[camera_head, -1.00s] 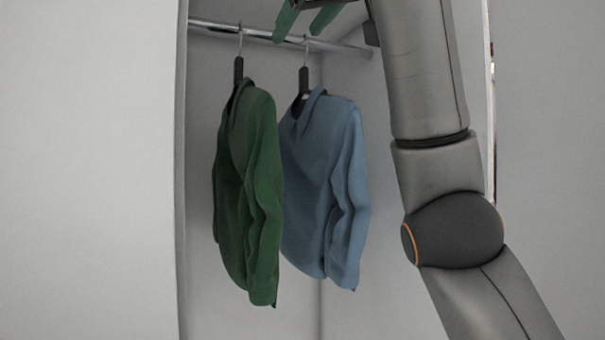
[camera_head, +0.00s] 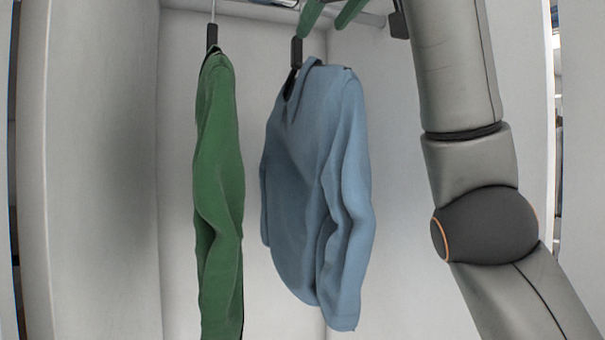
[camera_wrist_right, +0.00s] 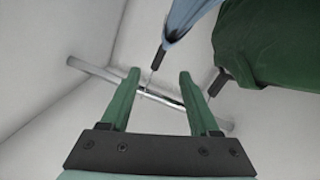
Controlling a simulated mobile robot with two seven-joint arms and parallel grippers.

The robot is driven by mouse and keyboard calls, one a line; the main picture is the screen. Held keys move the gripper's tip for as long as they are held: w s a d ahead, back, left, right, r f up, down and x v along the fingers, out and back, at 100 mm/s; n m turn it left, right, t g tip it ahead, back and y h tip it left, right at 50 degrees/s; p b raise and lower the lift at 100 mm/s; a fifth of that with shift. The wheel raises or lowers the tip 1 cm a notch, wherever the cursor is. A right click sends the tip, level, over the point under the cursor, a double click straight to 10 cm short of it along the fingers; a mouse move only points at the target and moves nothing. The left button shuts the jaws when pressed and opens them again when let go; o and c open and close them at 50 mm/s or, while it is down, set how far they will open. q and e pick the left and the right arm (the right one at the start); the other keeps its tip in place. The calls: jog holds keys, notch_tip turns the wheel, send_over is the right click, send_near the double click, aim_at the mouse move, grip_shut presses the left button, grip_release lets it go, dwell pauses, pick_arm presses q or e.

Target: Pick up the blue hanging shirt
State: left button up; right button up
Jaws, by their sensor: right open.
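The blue shirt (camera_head: 320,170) hangs in the closet, right of the green shirt in the head view. Its black hanger neck (camera_head: 296,52) shows above the collar. My right gripper (camera_head: 321,28) is at the top edge, with its green fingers apart and empty beside the hanger's upper part. In the right wrist view my right gripper (camera_wrist_right: 159,75) is open, and the blue shirt's hanger hook (camera_wrist_right: 153,75) appears between the fingertips. The blue shirt (camera_wrist_right: 187,20) is at the top there. I cannot tell how far the hook is from the fingers. My left gripper is out of view.
The green shirt (camera_head: 219,190) hangs left of the blue one; it also shows in the right wrist view (camera_wrist_right: 270,42). The metal rail (camera_wrist_right: 90,68) runs across behind my fingers. Closet walls (camera_head: 100,170) enclose both sides. There is free room between the blue shirt and my right arm.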

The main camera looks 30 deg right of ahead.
jog(key=p, duration=0.2)
send_near(299, 62)
jog(key=x, duration=0.2)
jog(key=shift+w+d+r, duration=0.2)
jog(key=shift+d, duration=0.05)
jog(key=x, duration=0.2)
jog(key=p+x, duration=0.2)
jog(key=x, duration=0.1)
jog(key=shift+w+f, duration=0.35)
grip_shut()
jog(key=shift+r, duration=0.1)
dwell(0.6)
